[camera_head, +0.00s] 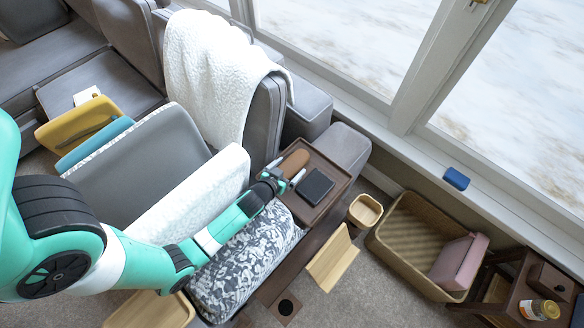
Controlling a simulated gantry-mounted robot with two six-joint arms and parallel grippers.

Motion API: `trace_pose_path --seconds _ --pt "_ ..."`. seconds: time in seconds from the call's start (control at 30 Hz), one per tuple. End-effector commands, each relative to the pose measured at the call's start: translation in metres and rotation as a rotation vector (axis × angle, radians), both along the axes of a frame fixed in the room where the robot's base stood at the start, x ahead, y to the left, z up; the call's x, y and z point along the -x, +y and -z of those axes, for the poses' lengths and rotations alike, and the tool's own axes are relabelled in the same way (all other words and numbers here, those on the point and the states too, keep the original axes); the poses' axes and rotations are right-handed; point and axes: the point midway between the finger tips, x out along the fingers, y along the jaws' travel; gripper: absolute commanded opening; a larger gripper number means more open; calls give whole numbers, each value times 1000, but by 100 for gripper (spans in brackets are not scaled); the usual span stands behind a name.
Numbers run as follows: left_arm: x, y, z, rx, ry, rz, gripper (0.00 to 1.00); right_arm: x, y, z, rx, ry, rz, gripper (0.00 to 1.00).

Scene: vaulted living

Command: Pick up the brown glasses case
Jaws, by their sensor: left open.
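The brown glasses case (294,162) is a rounded, elongated shape lying on a dark brown wooden tray (324,163) by the sofa arm. My left gripper (285,179) is at the near side of the case, with its pale fingertips close to it. The gripper is open. I cannot tell whether a finger touches the case. A dark square item (315,187) lies on the tray to the right of the case. My right gripper is not in view.
A patterned grey bolster (240,265) lies under my left forearm. A woven basket (405,235) with a pink item (460,262) stands on the right. A small wooden bowl (365,211) is beside the tray. A blue item (456,179) sits on the window sill.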

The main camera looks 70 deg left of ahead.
Motion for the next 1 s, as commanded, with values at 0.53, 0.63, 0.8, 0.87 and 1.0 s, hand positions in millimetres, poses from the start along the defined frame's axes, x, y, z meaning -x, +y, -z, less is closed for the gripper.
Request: trace_pose_path --seconds 0.53,0.63,0.8,0.87,1.0 --pt "-4 3 2 1 -1 0 51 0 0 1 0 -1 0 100" --pt "-4 3 2 1 -1 0 33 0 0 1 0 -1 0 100" --pt "-4 3 2 1 -2 0 21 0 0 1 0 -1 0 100" --pt "-4 3 2 1 -2 0 21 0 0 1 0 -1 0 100" --pt "-4 3 -2 1 -2 0 21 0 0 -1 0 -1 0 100"
